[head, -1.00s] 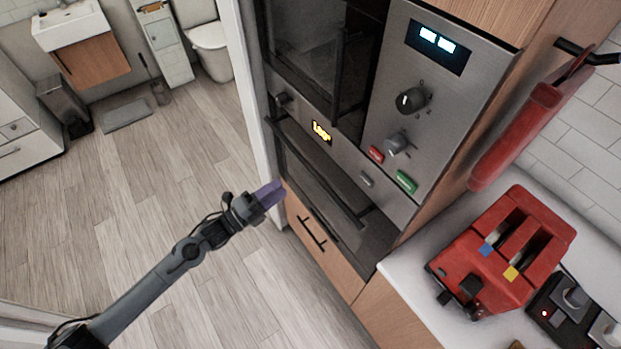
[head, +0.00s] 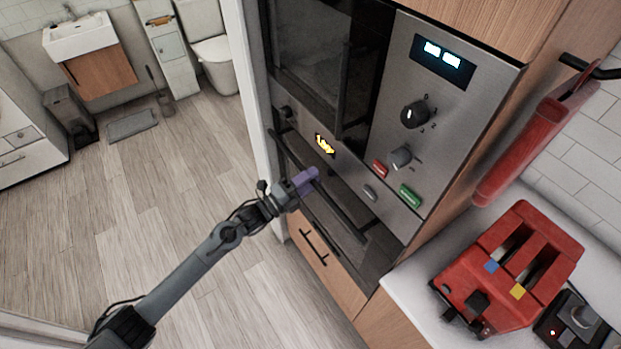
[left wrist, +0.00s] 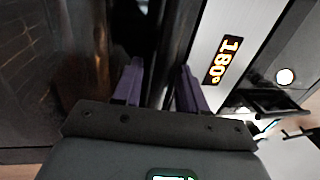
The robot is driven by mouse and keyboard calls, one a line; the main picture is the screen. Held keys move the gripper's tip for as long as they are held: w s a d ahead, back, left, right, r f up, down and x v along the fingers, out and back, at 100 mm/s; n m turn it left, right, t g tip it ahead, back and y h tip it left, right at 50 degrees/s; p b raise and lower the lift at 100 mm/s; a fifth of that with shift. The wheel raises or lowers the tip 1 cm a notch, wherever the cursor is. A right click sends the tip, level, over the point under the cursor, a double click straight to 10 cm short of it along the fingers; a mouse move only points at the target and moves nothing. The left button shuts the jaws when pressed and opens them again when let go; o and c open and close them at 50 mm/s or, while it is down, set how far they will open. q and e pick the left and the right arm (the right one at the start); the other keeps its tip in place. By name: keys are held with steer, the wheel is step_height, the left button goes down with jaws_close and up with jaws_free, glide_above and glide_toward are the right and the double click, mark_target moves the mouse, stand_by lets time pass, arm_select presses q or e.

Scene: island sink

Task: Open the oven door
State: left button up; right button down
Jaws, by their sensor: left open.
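The lower oven's dark glass door (head: 376,254) looks shut below the steel control panel. Its long dark handle bar (head: 345,214) runs along the door's upper edge. My left gripper (head: 312,176), with purple fingers, is open at the handle near its middle. In the left wrist view the two fingers (left wrist: 157,88) are apart, and a dark bar that looks like the handle (left wrist: 178,40) passes between them. I cannot tell whether they touch it. The dark door (left wrist: 50,75) fills the left of that view. My right gripper is not in view.
An upper appliance with a dark glass front (head: 318,60) is above the panel. A wooden drawer (head: 325,262) with a black handle is below the oven. A red toaster (head: 505,270) stands on the counter at right. The wooden floor (head: 130,210) is clear at left.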

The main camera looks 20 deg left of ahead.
arm_select(q)
steer(key=shift+w, duration=0.1)
jaws_close()
stand_by(0.4)
